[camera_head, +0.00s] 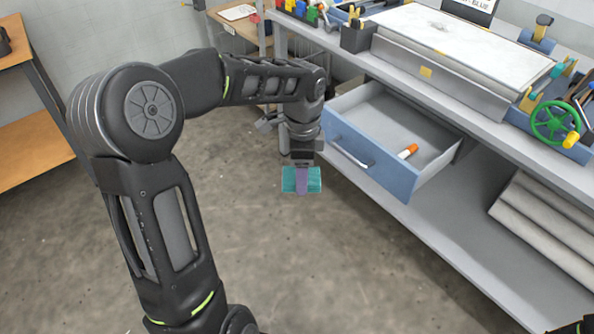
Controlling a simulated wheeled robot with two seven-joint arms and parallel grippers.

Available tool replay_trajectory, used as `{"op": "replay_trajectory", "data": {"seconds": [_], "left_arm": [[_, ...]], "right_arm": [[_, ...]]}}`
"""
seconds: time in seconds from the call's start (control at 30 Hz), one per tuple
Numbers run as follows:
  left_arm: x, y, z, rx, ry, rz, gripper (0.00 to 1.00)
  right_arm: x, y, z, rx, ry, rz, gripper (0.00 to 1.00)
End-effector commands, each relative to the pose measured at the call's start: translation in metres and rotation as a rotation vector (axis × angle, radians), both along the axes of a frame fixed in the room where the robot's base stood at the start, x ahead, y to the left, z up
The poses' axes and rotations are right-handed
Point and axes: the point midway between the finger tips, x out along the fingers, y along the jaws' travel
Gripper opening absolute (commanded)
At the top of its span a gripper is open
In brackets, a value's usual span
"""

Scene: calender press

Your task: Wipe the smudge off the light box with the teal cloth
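The teal cloth (315,181) hangs in the air in front of the bench, left of the open drawer. My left gripper (302,176) points down and is shut on it, with a purplish finger across its middle. The light box (490,62) lies on the bench top at the upper right, with a white, slightly speckled upper face. A faint grey smudge (438,27) shows toward its far left part. The gripper and cloth are well apart from the light box, lower and to its left. My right gripper is not in view.
A blue-fronted drawer (365,160) stands open below the bench, with an orange-and-white marker (408,151) inside. A green handwheel (555,120) and tools stand right of the light box. A dark box (356,37) stands left of it. Rolls (548,225) lie on the lower shelf.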

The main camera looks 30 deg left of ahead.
Motion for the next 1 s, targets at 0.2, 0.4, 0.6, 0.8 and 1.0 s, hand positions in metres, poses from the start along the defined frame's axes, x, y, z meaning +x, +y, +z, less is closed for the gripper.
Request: {"op": "replay_trajectory", "data": {"seconds": [0.2,0.4,0.6,0.8,1.0], "left_arm": [[0.019,-0.014,-0.041,0.005,0.006,0.402,0.26],[0.037,-0.054,-0.111,0.011,0.002,0.828,0.26],[0.033,-0.105,-0.173,0.002,-0.002,0.981,0.26],[0.028,-0.124,-0.191,-0.005,-0.004,0.989,0.26],[0.028,-0.125,-0.191,-0.006,-0.005,0.990,0.26]], "right_arm": [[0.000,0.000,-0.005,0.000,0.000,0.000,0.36],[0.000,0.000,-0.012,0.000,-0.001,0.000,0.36],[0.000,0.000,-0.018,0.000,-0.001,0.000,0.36],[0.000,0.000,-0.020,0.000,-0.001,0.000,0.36],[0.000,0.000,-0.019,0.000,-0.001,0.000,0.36]]}}
